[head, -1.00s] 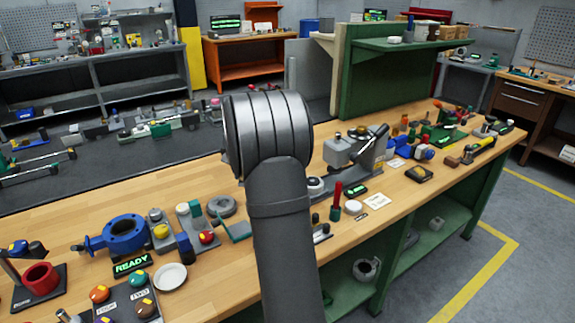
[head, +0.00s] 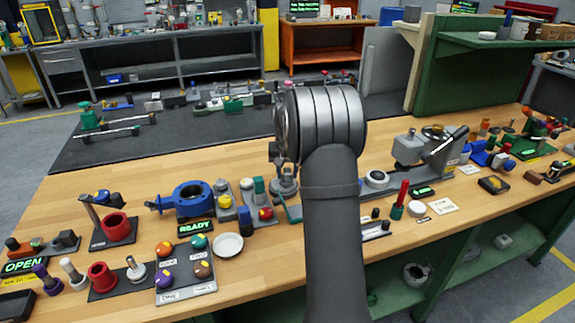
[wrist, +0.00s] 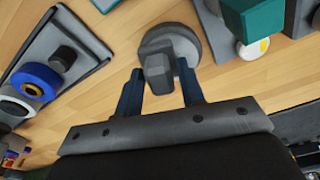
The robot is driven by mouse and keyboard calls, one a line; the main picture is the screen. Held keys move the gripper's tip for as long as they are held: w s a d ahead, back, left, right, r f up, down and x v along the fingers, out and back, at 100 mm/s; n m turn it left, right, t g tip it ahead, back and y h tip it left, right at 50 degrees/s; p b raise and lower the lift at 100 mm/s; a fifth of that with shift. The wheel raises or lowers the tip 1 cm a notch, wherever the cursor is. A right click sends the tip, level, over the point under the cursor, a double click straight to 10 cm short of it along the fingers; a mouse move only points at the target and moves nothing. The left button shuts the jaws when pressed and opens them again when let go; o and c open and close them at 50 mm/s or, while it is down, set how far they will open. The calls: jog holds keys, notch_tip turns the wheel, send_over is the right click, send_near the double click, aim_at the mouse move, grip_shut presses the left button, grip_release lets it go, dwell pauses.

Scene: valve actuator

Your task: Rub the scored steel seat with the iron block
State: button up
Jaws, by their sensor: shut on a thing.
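In the wrist view my gripper (wrist: 161,82) is shut on a dark grey block (wrist: 157,70), which looks like the iron block. A round grey disc (wrist: 190,38), which looks like the steel seat, is just beyond the block. The block overlaps the disc in the picture; whether they touch I cannot tell. The scoring on the disc is too small to make out. In the head view a grey round base (head: 284,187) shows beside my arm, partly hidden.
A teal-topped block (wrist: 245,15) stands close to the right of the disc in the wrist view. A dark tray with a knob (wrist: 62,58) lies to the left. In the head view a blue valve body (head: 193,198) and a white dish (head: 228,245) sit to the left.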

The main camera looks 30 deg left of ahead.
aim_at(286, 180)
notch_tip(286, 180, down, 3)
jog(key=shift+r, duration=0.1)
jog(key=shift+w+a+f, duration=0.25)
jog(key=shift+w+a, duration=0.75)
grip_shut()
jog(key=shift+w+a, duration=1.35)
jog(key=shift+r, duration=0.1)
jog(key=shift+s+d, duration=2.35)
jog(key=shift+s, duration=0.15)
jog(key=shift+a, duration=0.35)
jog(key=shift+w+a, duration=2.25)
jog(key=shift+w, duration=0.1)
jog(key=shift+s+d, duration=2.5)
jog(key=shift+w+a+r, duration=0.1)
jog(key=shift+r, duration=3.9)
